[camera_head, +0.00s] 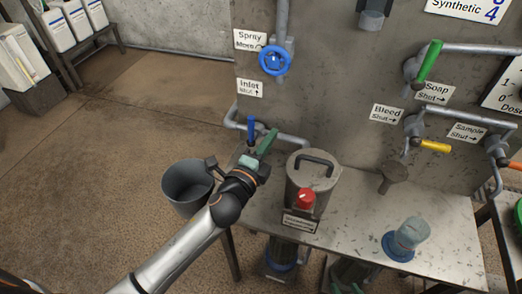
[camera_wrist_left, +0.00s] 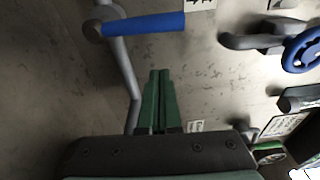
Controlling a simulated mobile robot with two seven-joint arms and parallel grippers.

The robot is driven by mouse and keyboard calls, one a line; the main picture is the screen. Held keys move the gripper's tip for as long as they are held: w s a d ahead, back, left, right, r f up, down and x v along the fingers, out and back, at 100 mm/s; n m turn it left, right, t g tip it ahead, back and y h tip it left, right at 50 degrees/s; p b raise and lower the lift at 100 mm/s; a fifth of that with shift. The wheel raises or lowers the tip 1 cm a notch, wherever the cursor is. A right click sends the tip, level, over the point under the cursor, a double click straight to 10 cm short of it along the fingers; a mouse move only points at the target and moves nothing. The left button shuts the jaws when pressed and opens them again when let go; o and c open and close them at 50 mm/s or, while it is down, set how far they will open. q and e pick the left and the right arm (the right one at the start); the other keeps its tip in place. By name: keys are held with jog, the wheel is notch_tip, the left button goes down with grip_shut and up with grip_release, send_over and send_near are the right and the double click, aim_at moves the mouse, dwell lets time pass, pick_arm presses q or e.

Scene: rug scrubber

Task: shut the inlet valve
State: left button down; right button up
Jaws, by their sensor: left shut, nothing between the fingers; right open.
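The inlet valve's blue lever (camera_head: 250,130) stands upright on a grey pipe against the wall, below the label reading "Inlet Shut" with an up arrow (camera_head: 250,88). In the left wrist view the blue lever (camera_wrist_left: 143,24) lies across the upper left, over the pipe. My left gripper (camera_head: 267,141) is just right of the lever. Its green fingers (camera_wrist_left: 157,80) are shut together with nothing between them. A gap shows between the fingertips and the lever in the wrist view. My right gripper is in neither view.
A blue spray handwheel (camera_head: 275,61) is on the wall above. A grey bucket (camera_head: 187,188) is left of my gripper. A metal canister with a red knob (camera_head: 314,178) stands close to its right on the table (camera_head: 440,215). Green and yellow levers are further right.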

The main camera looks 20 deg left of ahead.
aim_at(251, 132)
pick_arm(q)
jog(key=shift+w+a, duration=0.15)
jog(key=shift+a, duration=0.8)
jog(key=shift+w+a, duration=0.15)
jog(key=shift+a, duration=0.75)
jog(key=shift+a+r+n, duration=0.1)
jog(key=shift+a+n, duration=0.3)
jog(key=shift+a, duration=0.25)
